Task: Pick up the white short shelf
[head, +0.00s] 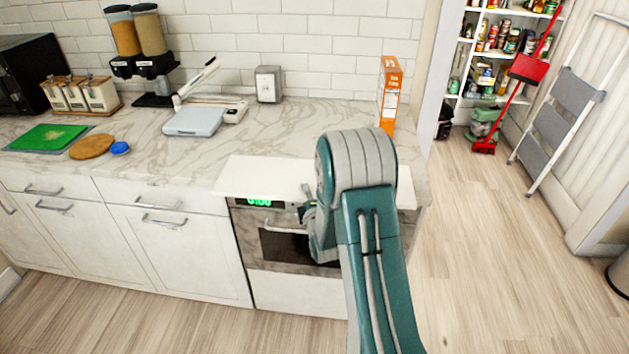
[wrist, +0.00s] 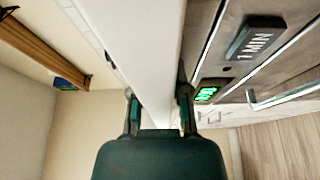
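The white short shelf (head: 262,177) is a flat white board lying along the front edge of the marble counter, above the oven. Its middle is hidden behind my arm in the head view. My gripper (head: 308,194) is at the board's front edge, partly hidden by my arm. In the wrist view, the fingers of my gripper (wrist: 158,97) are on the two faces of the white board (wrist: 145,45), which fills the gap between them. They look shut on it. Whether the board is clear of the counter cannot be told.
The oven (head: 290,240) with its handle is just below the board. An orange box (head: 389,95) stands on the counter behind it at the right. A white kitchen scale (head: 195,121) and a green cutting board (head: 46,137) are farther left. Open floor (head: 480,250) lies to the right.

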